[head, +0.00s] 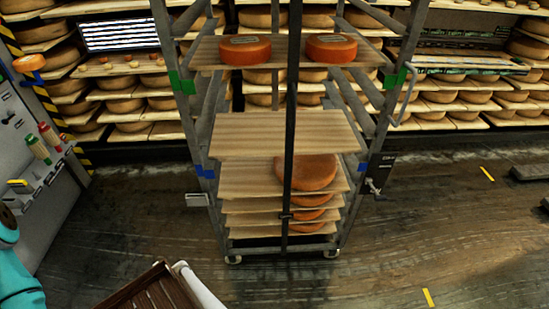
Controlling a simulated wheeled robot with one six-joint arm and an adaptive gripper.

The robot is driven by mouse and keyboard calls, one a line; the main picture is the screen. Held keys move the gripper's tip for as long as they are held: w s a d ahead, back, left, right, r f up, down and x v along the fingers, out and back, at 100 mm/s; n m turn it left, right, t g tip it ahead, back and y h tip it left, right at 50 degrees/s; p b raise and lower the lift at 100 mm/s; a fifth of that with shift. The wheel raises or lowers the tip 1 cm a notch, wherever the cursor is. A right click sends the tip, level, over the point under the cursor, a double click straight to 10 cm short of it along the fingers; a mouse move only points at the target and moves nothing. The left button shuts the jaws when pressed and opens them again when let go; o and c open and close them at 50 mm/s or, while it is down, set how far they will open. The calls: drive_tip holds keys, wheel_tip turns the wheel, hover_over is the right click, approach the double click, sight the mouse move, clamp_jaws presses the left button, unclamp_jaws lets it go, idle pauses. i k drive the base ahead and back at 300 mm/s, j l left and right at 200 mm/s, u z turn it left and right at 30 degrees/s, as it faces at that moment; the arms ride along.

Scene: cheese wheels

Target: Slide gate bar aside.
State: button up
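A dark upright gate bar (291,130) stands across the front of a grey wheeled rack (214,238), near the middle of its width. It runs from the top edge of the picture down to the rack's base. A small clasp or bracket (287,216) shows low on the bar. Behind the bar, wooden boards (240,135) sit in the rack. Two orange cheese wheels (245,50) lie on the upper board, one on each side of the bar. More wheels (315,172) lie on the lower boards, partly hidden by the bar and boards. My gripper is not in view.
A brown slatted wooden thing (150,290) is at the bottom edge, in front of the rack. A grey panel with coloured handles (38,150) stands at left. Shelves of cheese (470,100) line the back. The floor (450,220) right of the rack is mostly clear.

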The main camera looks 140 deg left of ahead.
sight(296, 6)
drive_tip(key=u, duration=3.25)
